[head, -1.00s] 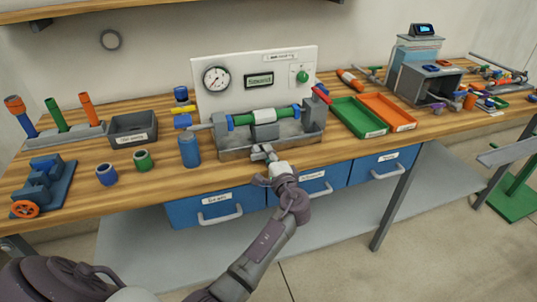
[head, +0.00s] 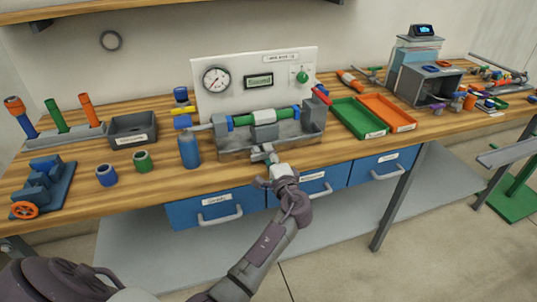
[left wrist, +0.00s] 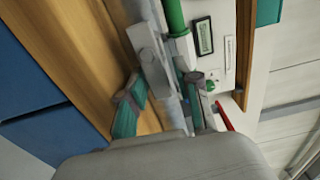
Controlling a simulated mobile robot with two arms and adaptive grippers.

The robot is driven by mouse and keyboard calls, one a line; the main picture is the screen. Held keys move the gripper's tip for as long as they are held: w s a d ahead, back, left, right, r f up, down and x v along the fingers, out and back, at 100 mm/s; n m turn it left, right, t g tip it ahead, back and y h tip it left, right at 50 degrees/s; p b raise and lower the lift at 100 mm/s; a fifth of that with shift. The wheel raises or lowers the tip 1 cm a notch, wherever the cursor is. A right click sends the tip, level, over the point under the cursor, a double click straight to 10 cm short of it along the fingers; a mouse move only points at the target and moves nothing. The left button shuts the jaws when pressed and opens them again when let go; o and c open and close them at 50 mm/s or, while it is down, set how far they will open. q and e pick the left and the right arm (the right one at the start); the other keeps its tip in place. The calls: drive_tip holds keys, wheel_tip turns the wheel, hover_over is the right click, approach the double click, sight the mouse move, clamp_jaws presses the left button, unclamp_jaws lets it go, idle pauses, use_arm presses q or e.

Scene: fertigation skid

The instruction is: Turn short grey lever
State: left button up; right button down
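The fertigation rig stands mid-bench, with a green pipe (head: 242,120) and a grey block (head: 264,132) at its middle. My left gripper (head: 264,152) is at the rig's front edge, just below that block. In the left wrist view its two teal-padded fingers (left wrist: 162,106) are spread apart, with grey rig parts (left wrist: 150,52) ahead and partly between them. No grip on anything shows. I cannot clearly pick out the short grey lever among the grey parts; contact is also unclear. A red lever (head: 321,95) sits at the rig's right end. My right gripper is not in view.
A blue bottle (head: 189,150) stands left of the rig. Green (head: 358,116) and orange (head: 388,112) trays lie to the right. A gauge panel (head: 257,82) rises behind. Blue drawers (head: 216,206) hang under the bench edge. The bench between bottle and green ring (head: 142,161) is clear.

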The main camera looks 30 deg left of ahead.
use_arm(q)
drive_tip(key=v, duration=0.7)
drive_tip(key=shift+s+d, duration=0.1)
